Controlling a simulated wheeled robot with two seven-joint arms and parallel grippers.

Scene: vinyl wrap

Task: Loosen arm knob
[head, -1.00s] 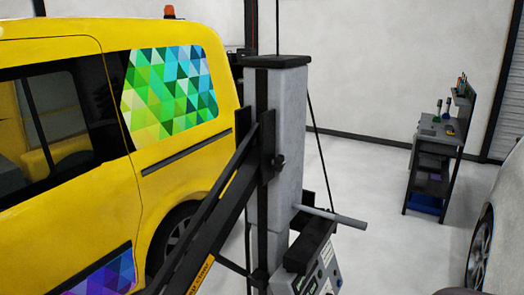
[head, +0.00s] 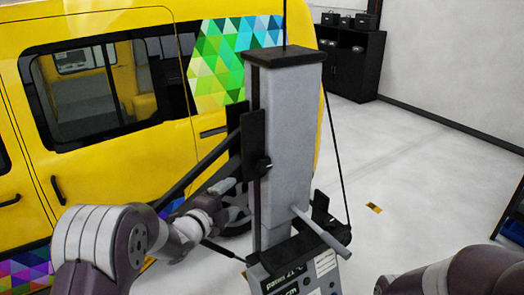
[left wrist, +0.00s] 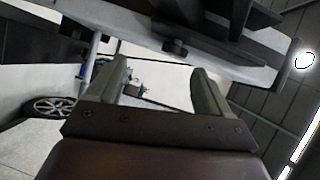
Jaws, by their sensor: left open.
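The arm knob (head: 264,166) is a small dark knob on the black bracket at the side of the grey lift column (head: 288,135). In the left wrist view a dark round knob (left wrist: 175,47) stands out from a grey beam, beyond my fingers and near the gap between them. My left gripper (left wrist: 163,78) is open, with nothing between its fingers. In the head view my left arm reaches in from the left, and its hand is low and left of the knob, apart from it; its fingertips are hard to make out. My right gripper is out of view; only part of its arm shows.
A yellow van (head: 105,100) with coloured triangle wrap stands behind and left of the column. A slanted black lift arm (head: 195,172), a grey bar (head: 320,232) and a control box (head: 305,280) crowd the column. A black cabinet (head: 350,62) stands at the back. The floor to the right is mostly clear.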

